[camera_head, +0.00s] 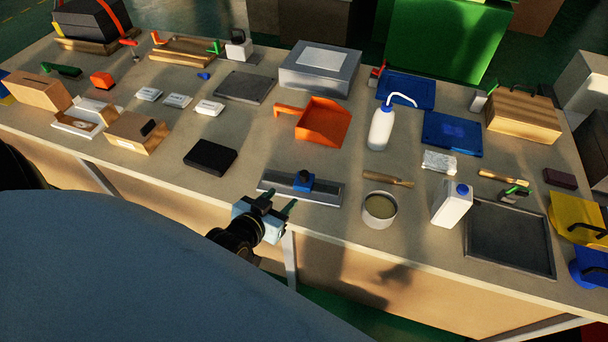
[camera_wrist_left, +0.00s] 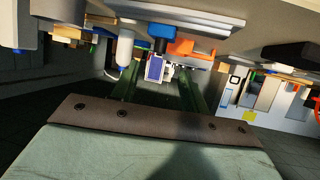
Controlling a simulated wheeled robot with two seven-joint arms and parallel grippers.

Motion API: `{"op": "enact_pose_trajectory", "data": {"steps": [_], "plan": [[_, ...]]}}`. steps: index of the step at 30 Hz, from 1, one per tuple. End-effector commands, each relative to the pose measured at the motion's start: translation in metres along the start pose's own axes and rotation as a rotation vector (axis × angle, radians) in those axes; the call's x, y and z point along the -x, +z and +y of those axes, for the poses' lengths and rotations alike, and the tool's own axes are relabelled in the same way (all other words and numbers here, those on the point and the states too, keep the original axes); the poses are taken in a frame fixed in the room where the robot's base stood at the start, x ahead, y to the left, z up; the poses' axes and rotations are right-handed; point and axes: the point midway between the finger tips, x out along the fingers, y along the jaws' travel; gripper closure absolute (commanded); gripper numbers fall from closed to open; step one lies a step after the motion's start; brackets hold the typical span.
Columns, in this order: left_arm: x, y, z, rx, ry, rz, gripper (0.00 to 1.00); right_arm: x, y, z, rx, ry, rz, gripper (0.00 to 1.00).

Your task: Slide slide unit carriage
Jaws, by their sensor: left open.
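The slide unit is a flat grey rail (camera_head: 328,192) lying near the front edge of the bench. A blue carriage (camera_head: 304,184) with a dark knob on top sits about mid-rail. My left gripper (camera_head: 280,200) is open and empty at the front edge, just short of the rail, its two green fingertips pointing toward the carriage. In the left wrist view the picture is turned over: the rail (camera_wrist_left: 205,24) and blue carriage (camera_wrist_left: 162,31) appear at the top, beyond the spread fingers (camera_wrist_left: 160,86). Nothing shows between the fingers. My right gripper is not in view.
A black box (camera_head: 210,157) lies left of the rail. An orange dustpan (camera_head: 322,121) and a white wash bottle (camera_head: 381,128) are behind.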

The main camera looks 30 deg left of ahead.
Motion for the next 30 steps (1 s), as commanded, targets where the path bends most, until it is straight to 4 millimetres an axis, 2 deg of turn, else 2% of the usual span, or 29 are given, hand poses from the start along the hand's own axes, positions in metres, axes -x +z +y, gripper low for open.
{"op": "enact_pose_trajectory", "data": {"steps": [4,7,21,25,30], "plan": [[-0.005,-0.010,-0.002,0.001,-0.004,0.022,0.55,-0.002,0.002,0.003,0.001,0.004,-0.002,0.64],[-0.018,-0.011,-0.002,0.001,-0.004,0.023,0.55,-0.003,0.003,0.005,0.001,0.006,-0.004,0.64],[-0.110,-0.012,-0.002,0.001,-0.003,0.022,0.55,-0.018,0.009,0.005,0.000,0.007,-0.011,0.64],[-0.124,-0.012,-0.002,0.001,-0.003,0.021,0.55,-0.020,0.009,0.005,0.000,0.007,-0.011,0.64],[-0.131,-0.012,-0.002,0.001,-0.003,0.020,0.55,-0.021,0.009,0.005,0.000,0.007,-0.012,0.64]]}}
